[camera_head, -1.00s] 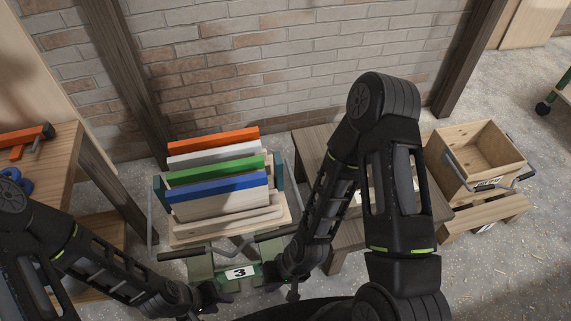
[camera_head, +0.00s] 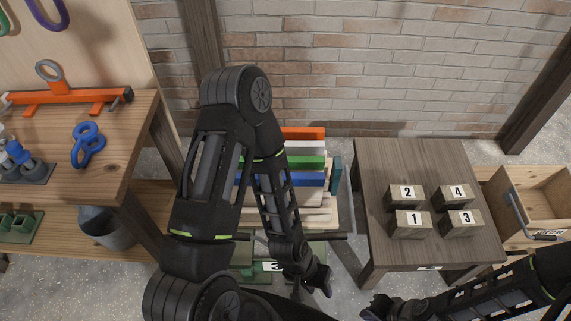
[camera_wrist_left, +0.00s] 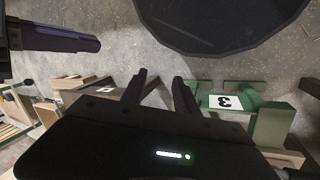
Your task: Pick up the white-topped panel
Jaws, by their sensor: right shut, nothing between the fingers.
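The white-topped panel (camera_head: 306,147) stands in a rack in the head view, between an orange-topped panel (camera_head: 303,133) behind and a green-topped panel (camera_head: 306,162) in front. A blue-topped panel (camera_head: 309,180) is nearer still. My left arm hides the left part of these panels. My left gripper (camera_head: 322,283) is below and in front of the rack, apart from the panels. Its fingers are spread and empty in the left wrist view (camera_wrist_left: 160,85). My right gripper (camera_head: 372,307) is shut and empty, low and to the right of the left one.
A table (camera_head: 385,165) with several numbered blocks (camera_head: 410,223) stands right of the rack. A wooden crate (camera_head: 530,205) is farther right. A workbench (camera_head: 125,150) with tools and a bucket (camera_head: 108,228) are at left. A green base marked 3 (camera_wrist_left: 272,122) is below the rack.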

